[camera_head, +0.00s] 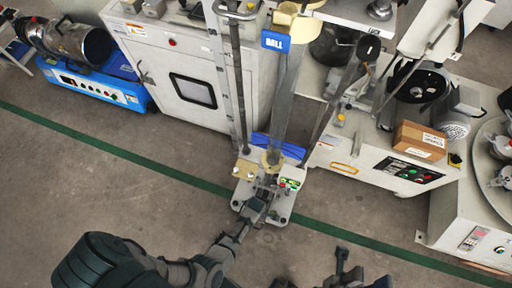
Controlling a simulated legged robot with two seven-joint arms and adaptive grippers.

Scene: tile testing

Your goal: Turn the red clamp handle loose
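A tall test stand with a vertical clear tube and a blue label stands at the centre. Its pale base plate (245,207) rests on the floor. A small red part (282,185), possibly the red clamp handle, shows on the base beside green parts; its shape is too small to make out. My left arm comes in from the lower left, and its gripper (255,207) is at the front of the base, close to the clamp area. Whether it touches anything is unclear. My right gripper (342,262) is low at the bottom edge, apart from the stand, partly cut off; its fingers are unclear.
A white cabinet (150,60) stands behind on the left, with a blue machine (95,92) beside it. A white bench machine (345,172) carrying a cardboard box (420,141) stands right of the stand. A green line (110,147) crosses the floor. The floor in front is open.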

